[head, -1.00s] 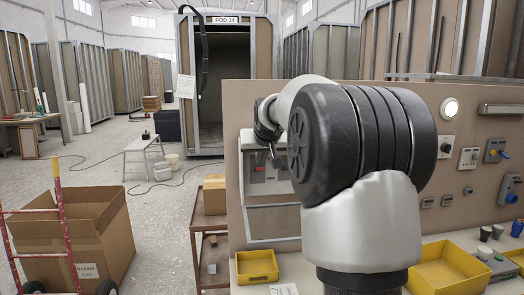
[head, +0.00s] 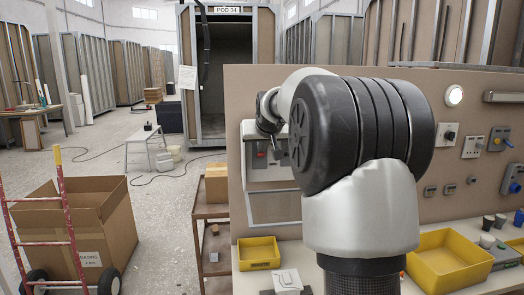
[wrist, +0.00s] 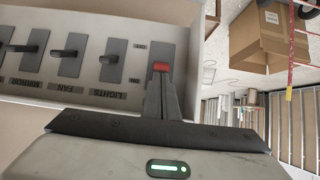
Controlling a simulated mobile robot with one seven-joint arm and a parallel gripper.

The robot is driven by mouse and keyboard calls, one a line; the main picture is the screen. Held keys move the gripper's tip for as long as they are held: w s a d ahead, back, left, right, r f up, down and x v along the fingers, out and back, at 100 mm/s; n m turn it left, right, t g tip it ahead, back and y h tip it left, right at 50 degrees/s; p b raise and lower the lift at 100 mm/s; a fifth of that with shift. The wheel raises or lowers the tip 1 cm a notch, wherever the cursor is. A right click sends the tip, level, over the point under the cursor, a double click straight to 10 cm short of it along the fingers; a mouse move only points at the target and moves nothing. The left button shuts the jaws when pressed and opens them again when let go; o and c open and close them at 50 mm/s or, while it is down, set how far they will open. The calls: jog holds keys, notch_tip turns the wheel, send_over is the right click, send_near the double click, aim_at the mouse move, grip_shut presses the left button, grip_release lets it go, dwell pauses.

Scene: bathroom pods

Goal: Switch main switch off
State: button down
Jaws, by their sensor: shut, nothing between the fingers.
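The main switch, a red-tipped lever (wrist: 161,67), is at the end of a row of switches in the wrist view, which shows the panel upside down. My gripper (wrist: 162,84) is shut and empty, with its narrow fingertips right at the red lever. I cannot tell whether they touch. The lever's lower part is hidden behind the fingers. In the head view the grey switch box (head: 284,172) is on the brown board, with my arm covering its right side. A red spot (head: 259,153) shows at its left.
Dark switches with labels such as LIGHTS (wrist: 112,63) and FAN (wrist: 68,52) sit beside the red lever. Yellow bins (head: 258,253) stand on the bench below. A cart with a cardboard box (head: 216,184) is left of the board.

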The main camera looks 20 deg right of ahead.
aim_at(261, 154)
jog(key=shift+s+f+t+b, duration=0.15)
jog(key=shift+f+t+b, duration=0.2)
jog(key=shift+b, duration=0.65)
jog(key=b, duration=0.3)
jog(key=f+t+b, duration=0.1)
jog(key=b, duration=0.2)
jog(key=shift+s+a+f, duration=0.15)
jog(key=shift+s+f, duration=0.1)
jog(key=shift+f, duration=0.05)
jog(key=t+b, duration=0.1)
jog(key=b, duration=0.2)
jog(key=t+h+b, duration=0.1)
jog(key=b, duration=0.2)
jog(key=shift+s+f+b, duration=0.25)
jog(key=shift+s+b, duration=0.05)
jog(key=shift+s, duration=0.1)
jog(key=shift+r+p, duration=0.25)
jog(key=shift+p, duration=0.15)
jog(key=shift+a+f, duration=0.1)
